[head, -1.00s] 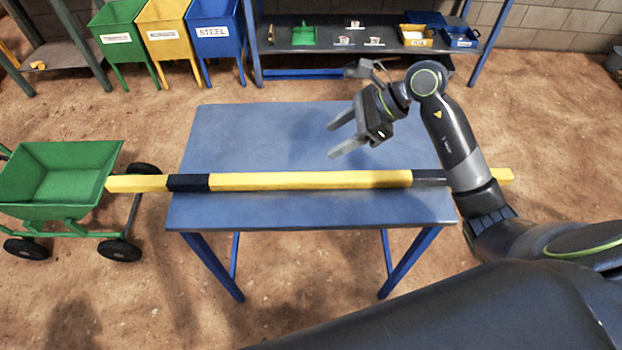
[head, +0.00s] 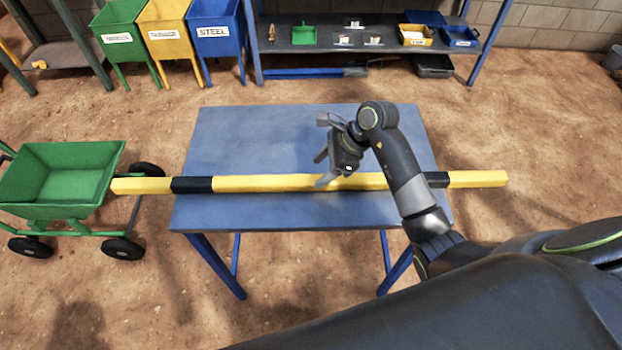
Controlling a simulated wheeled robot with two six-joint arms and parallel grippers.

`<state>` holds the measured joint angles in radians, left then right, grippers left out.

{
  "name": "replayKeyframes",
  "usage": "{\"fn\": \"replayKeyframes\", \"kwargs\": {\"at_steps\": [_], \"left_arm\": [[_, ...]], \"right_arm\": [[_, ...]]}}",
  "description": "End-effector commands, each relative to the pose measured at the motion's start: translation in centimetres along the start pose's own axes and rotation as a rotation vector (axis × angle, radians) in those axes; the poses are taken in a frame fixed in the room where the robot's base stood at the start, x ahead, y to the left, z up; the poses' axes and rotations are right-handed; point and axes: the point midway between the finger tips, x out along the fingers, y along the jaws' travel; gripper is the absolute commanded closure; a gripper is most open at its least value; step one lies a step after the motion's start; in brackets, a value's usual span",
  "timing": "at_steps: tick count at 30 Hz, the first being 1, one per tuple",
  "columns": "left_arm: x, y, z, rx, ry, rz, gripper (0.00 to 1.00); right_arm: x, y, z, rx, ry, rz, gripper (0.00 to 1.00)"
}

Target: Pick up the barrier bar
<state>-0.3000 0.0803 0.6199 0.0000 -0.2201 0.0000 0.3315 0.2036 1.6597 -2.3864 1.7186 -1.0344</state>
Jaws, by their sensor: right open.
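The barrier bar (head: 270,183) is a long yellow bar with black bands. It lies across the blue table (head: 235,140) and sticks out past both side edges. My right gripper (head: 320,169) is over the table, at the bar's middle-right stretch. Its fingers are apart and empty, pointing left, with one fingertip overlapping the bar in the picture. I cannot tell whether it touches the bar. My right arm hides a short part of the bar near its right black band. My left gripper is not in view.
A green cart (head: 62,172) stands left of the table, close to the bar's left end. Green, yellow and blue bins (head: 214,45) stand at the back left. A blue-framed shelf (head: 385,38) with small trays is behind the table. Sandy floor is clear on the right.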

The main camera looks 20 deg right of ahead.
Motion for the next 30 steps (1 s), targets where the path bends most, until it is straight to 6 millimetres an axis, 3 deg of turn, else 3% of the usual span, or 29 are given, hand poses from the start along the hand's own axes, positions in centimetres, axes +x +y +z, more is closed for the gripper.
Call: {"fn": "replayKeyframes", "kwargs": {"at_steps": [5, 15, 25, 30], "left_arm": [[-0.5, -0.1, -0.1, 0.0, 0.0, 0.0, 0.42], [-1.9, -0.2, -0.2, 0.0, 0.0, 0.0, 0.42], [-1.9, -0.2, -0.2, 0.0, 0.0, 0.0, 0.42], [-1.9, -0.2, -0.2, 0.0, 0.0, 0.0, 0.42]], "right_arm": [[0.9, 0.0, 0.0, 0.001, -0.001, 0.002, 0.42], [5.0, -0.2, -0.3, 0.001, 0.0, 0.002, 0.42], [5.6, -0.2, -0.3, -0.001, 0.0, 0.0, 0.42], [5.6, -0.2, -0.3, -0.001, 0.0, 0.0, 0.64]]}}
